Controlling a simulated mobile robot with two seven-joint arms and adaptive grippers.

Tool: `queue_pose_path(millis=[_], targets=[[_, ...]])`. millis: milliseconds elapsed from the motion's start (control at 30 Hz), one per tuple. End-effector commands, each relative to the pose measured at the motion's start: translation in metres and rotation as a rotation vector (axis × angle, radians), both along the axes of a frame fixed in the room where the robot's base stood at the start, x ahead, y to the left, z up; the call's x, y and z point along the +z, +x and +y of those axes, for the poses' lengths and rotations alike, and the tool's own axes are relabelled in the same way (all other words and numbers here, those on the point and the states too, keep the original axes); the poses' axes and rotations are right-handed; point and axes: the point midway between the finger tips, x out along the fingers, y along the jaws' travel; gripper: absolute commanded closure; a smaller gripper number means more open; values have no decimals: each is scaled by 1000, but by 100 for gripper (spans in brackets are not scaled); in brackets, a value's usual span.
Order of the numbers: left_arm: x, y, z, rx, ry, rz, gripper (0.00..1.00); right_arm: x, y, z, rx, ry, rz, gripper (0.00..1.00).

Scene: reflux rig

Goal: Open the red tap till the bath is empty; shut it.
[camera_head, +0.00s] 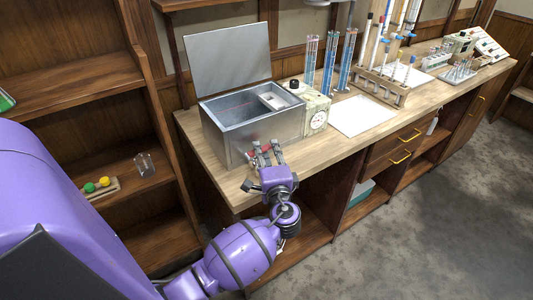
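The bath (245,132) is a grey metal box at the left end of the wooden bench, with its lid (228,58) standing open behind it. Its inside looks grey, and I cannot tell the water level. The red tap (252,154) shows as small bits of red low on the bath's front, partly hidden by my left gripper (267,148). The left gripper's fingers are apart and close to the tap, pointing at the bath. I cannot tell whether they touch the tap or which way it is turned. My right gripper is not in view.
A control box with a dial (318,119) adjoins the bath on the right. Tall blue-filled glass tubes (329,62) stand behind it. A white sheet (361,116) and a wooden rack (385,88) are further right. Shelves (75,85) stand at the left.

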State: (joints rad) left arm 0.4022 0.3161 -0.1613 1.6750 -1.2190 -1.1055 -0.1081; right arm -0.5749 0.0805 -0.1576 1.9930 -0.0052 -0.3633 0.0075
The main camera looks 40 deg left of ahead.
Motion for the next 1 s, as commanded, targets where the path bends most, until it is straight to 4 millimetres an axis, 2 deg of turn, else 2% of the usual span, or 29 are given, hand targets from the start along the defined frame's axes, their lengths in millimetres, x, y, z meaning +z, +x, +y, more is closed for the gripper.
queue_pose_path(millis=[200, 333, 700, 833, 1000], targets=[[0, 0, -1, -1, 0, 0, 75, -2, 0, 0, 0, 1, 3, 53], [-1, -7, -9, -3, -3, 0, 75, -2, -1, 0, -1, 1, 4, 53], [-1, -59, -62, -1, -4, 1, 75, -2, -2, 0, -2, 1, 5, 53], [-1, -73, -76, -1, -2, 1, 75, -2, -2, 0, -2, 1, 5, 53], [0, -82, -85, 0, 0, 0, 75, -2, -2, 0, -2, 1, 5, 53]])
